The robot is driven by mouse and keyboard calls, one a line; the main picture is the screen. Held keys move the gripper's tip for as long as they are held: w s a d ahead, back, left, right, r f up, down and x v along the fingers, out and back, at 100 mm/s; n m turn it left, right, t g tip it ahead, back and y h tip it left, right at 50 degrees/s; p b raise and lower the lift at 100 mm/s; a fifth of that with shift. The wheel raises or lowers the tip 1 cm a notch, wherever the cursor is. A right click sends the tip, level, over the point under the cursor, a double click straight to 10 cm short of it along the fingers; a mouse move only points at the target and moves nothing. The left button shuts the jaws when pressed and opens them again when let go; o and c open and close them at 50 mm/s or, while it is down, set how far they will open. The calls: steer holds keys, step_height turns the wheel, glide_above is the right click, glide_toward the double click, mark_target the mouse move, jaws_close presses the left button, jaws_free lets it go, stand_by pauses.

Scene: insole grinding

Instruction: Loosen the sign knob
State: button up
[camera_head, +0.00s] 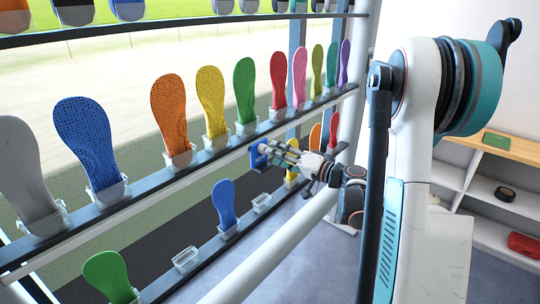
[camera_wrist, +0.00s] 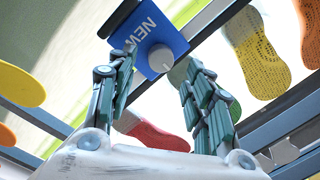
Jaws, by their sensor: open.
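A blue sign (camera_wrist: 146,30) with the white word NEW is in the upper middle of the wrist view, tilted in the picture. A round light-grey knob (camera_wrist: 161,57) sits on its lower part. My gripper (camera_wrist: 158,66) is open, with one dark green finger to the left of the knob and one to the right. The knob appears between the fingertips; I cannot tell whether they touch it. In the head view the sign (camera_head: 258,154) is at the rack's middle bar, with my gripper (camera_head: 272,151) right at it; the knob is hidden there.
A rack bar (camera_head: 215,153) carries several coloured insoles in clear holders above and beside my gripper. A lower bar holds a blue insole (camera_head: 224,204), a green insole (camera_head: 108,277) and empty clear holders. White shelves (camera_head: 490,190) stand at the right.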

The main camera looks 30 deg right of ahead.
mark_target(263, 149)
steer(key=shift+b+x, duration=0.3)
steer(key=shift+x, duration=1.55)
steer(key=c, duration=1)
